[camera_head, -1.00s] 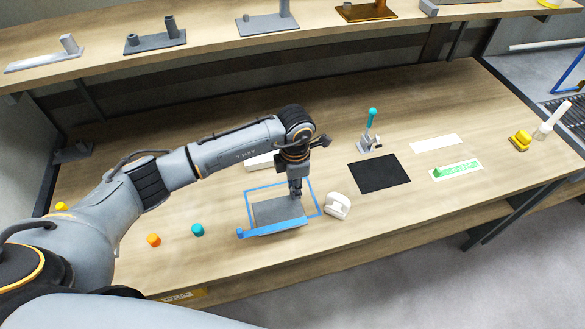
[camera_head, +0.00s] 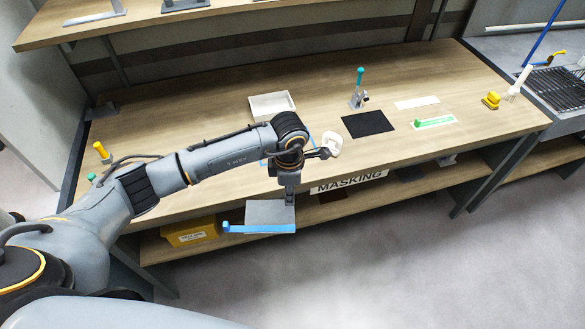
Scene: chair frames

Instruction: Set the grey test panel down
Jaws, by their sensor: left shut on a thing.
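The grey test panel (camera_head: 268,214) is a flat grey plate with a blue strip (camera_head: 258,229) along its near edge. My left gripper (camera_head: 288,198) points down and is shut on the panel near its right side. In the picture the panel lies below the table's front edge, with the lower shelf and floor behind it. A blue outline on the table (camera_head: 264,162) shows only in part behind my left arm. My right gripper is not in view.
A white tray (camera_head: 271,105), a white rounded item (camera_head: 331,143), a black mat (camera_head: 367,123) and a teal-handled clamp (camera_head: 359,90) stand on the table. A yellow bin (camera_head: 191,231) sits on the lower shelf. The table's left middle (camera_head: 185,130) is clear.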

